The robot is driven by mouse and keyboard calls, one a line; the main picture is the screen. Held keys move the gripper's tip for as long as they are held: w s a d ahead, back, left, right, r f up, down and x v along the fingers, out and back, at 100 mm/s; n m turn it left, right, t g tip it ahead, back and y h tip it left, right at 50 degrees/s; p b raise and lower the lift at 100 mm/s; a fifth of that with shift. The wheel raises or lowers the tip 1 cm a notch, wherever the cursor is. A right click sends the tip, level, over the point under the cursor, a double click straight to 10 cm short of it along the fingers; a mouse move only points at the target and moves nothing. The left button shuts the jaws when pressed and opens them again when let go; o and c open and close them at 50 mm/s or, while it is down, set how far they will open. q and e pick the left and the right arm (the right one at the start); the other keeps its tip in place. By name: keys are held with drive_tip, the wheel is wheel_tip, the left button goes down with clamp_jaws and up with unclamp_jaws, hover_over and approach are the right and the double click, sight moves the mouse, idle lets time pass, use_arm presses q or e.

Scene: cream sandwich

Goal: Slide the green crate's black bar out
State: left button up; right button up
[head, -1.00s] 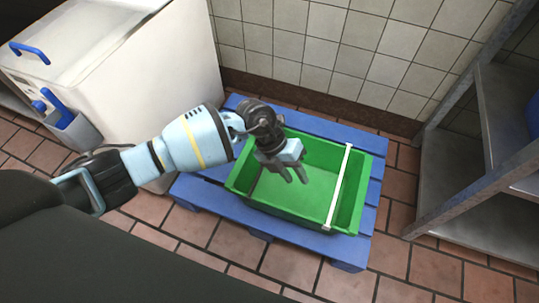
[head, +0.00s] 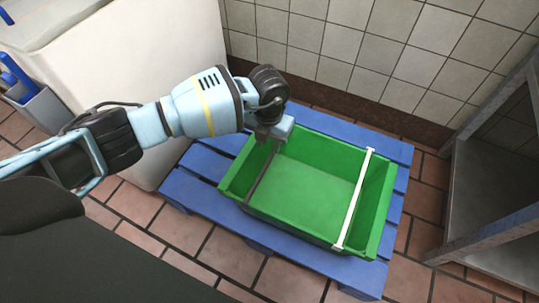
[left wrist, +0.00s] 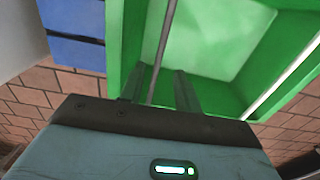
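The green crate (head: 310,175) sits on a blue pallet. Its black bar (head: 261,176) crosses the crate near its left end; it also shows in the left wrist view (left wrist: 163,45). My left gripper (head: 268,137) is at the far end of the bar, over the crate's back left part. In the left wrist view its two fingers (left wrist: 162,88) are apart, with the bar running between them. Whether either finger touches the bar cannot be told. My right gripper is not in view.
A white bar (head: 354,197) crosses the crate's right part. The crate's floor looks empty. The blue pallet (head: 190,188) extends beyond the crate. A white chest (head: 150,60) stands left, a tiled wall (head: 360,45) behind, and a metal shelf (head: 490,200) right.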

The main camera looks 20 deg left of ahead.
sight(269, 160)
use_arm(q)
wheel_tip(269, 160, down, 6)
drive_tip(key=b, duration=0.2)
drive_tip(key=shift+f+b, duration=0.15)
drive_tip(key=shift+b, duration=0.15)
drive_tip(key=shift+f, duration=0.25)
clamp_jaws()
